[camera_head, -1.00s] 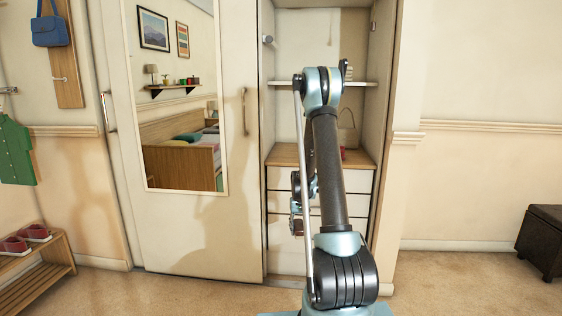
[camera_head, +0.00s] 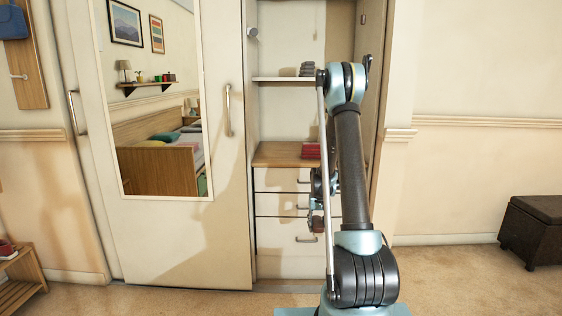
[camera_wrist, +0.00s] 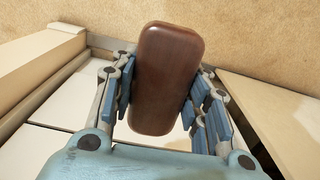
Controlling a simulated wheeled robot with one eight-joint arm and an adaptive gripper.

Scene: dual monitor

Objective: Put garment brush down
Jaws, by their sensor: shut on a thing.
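The garment brush (camera_wrist: 165,70) shows in the wrist view as a smooth, dark brown, rounded block. It sits between the blue finger pads of my gripper (camera_wrist: 161,100), which is shut on it. The brush's bristles are hidden from this view. In the head view my gripper (camera_head: 319,195) hangs in front of the wardrobe drawers, partly behind my arm. A small reddish-brown part of the brush (camera_head: 318,226) shows below it.
The open wardrobe has a wooden counter (camera_head: 275,153) above white drawers (camera_head: 280,230). A red folded item (camera_head: 311,151) lies on the counter. A shelf (camera_head: 283,79) above holds a dark stack (camera_head: 307,69). A mirrored sliding door (camera_head: 228,225) stands left. A dark ottoman (camera_head: 533,228) stands right.

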